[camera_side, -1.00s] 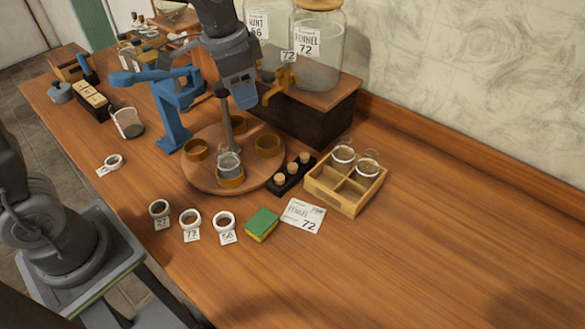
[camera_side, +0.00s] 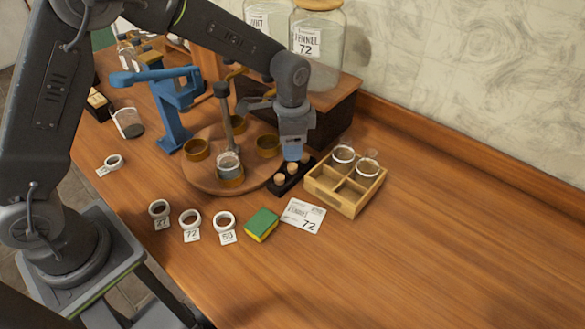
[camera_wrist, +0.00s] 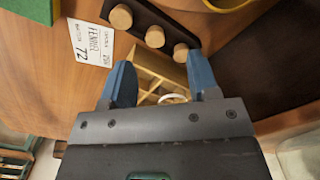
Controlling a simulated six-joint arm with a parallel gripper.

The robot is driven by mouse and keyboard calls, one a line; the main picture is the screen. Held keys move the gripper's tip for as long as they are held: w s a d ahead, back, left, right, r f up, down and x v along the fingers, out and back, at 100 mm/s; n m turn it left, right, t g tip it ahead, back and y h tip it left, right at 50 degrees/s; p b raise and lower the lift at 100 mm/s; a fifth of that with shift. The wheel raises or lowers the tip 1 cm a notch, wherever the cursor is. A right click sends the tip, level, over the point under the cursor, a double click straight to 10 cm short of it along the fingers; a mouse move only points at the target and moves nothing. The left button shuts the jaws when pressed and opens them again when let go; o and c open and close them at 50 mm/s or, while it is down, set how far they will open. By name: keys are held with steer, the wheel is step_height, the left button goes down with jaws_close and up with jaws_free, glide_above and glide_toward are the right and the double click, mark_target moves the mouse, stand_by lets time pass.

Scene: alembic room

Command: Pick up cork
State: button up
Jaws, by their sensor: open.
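Several corks stand in a row in a dark rack (camera_side: 281,188). In the side view the near cork (camera_side: 279,179) and middle cork (camera_side: 292,169) show, and the far one is mostly hidden by my gripper (camera_side: 293,156). My gripper points down over the far end of the rack. In the wrist view all three show: one cork (camera_wrist: 121,17), a middle cork (camera_wrist: 155,37) and a cork (camera_wrist: 181,52) closest to my fingers. My gripper (camera_wrist: 158,61) is open, with blue fingers apart and nothing held between them. That closest cork lies near the right fingertip.
A wooden divided crate (camera_side: 340,199) with glass jars stands right of the rack. A round wooden turntable (camera_side: 205,184) with brass rings stands left. A sponge (camera_side: 262,224) and a label card (camera_side: 303,215) lie in front. The right of the table is clear.

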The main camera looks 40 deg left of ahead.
mark_target(292, 166)
steer(key=shift+s+d+f, duration=0.1)
steer(key=shift+d+f, duration=0.05)
steer(key=shift+f, duration=1.4)
steer(key=shift+s+d+f, duration=0.1)
steer(key=shift+d+f, duration=0.05)
steer(key=shift+f, duration=1.35)
steer(key=shift+c, duration=0.2)
jaws_close()
